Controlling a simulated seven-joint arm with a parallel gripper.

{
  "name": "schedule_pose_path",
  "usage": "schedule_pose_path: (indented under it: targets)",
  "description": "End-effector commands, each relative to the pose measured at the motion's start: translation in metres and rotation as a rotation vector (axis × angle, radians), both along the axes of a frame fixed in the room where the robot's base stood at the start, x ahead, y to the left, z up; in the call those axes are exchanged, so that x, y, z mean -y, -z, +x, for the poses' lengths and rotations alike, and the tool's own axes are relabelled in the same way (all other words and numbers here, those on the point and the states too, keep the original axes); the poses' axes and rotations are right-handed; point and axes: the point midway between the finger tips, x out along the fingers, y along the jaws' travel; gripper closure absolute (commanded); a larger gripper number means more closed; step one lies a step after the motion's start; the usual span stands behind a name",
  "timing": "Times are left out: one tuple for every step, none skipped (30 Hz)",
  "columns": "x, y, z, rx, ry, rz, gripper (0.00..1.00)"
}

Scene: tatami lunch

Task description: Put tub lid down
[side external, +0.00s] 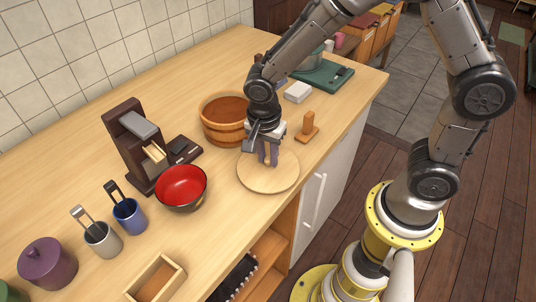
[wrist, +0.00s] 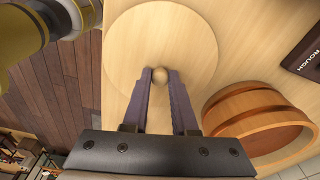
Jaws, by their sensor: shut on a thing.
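The tub lid (side external: 283,180) is a round, pale wooden disc at the counter's front edge, right of the red bowl. In the wrist view my gripper (wrist: 160,75) is shut on the knob, one finger on each side. The lid looks level and at or very near the counter top; I cannot tell whether it touches. The wooden tub (side external: 224,133) stands open behind it.
The red bowl (side external: 181,187) stands left of the lid. A small wooden stand (side external: 307,129) and a white block (side external: 297,92) are to the right. A dark wooden device (side external: 138,150) stands at the back left. The counter's front edge is close to the lid.

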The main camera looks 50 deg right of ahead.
Motion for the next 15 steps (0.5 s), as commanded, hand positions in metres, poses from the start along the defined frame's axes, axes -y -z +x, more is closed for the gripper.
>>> schedule_pose_path:
  targets:
    - [-0.0001,-0.0003,0.0003,0.001,0.000,0.000,1.00]
    - [-0.0001,-0.0004,0.0003,0.001,0.000,0.000,1.00]
    - [-0.0001,-0.0005,0.0002,0.001,0.000,0.000,1.00]
    - [-0.0001,-0.0005,0.0002,0.001,0.000,0.000,1.00]
    - [-0.0001,-0.0005,0.0002,0.001,0.000,0.000,1.00]
    - [0.0000,-0.0002,0.0001,0.001,0.000,0.000,1.00]
    - [-0.0001,0.0005,0.0001,0.001,0.000,0.000,1.00]
    - [0.0000,0.0013,0.0000,0.001,0.000,0.000,1.00]
    - [-0.0001,0.0025,0.0000,0.001,0.000,0.000,1.00]
    - [0.0000,0.0031,-0.0001,0.000,0.000,0.000,0.72]
    - [-0.0001,0.0028,0.0000,0.001,0.000,0.000,0.67]
    - [-0.0001,0.0027,0.0000,0.001,0.000,0.000,0.60]
    - [-0.0001,0.0026,0.0000,0.001,0.000,0.000,0.54]
    - [-0.0001,0.0026,0.0000,0.001,0.000,0.000,0.49]
    - [-0.0001,0.0026,0.0000,0.001,0.000,0.000,0.44]
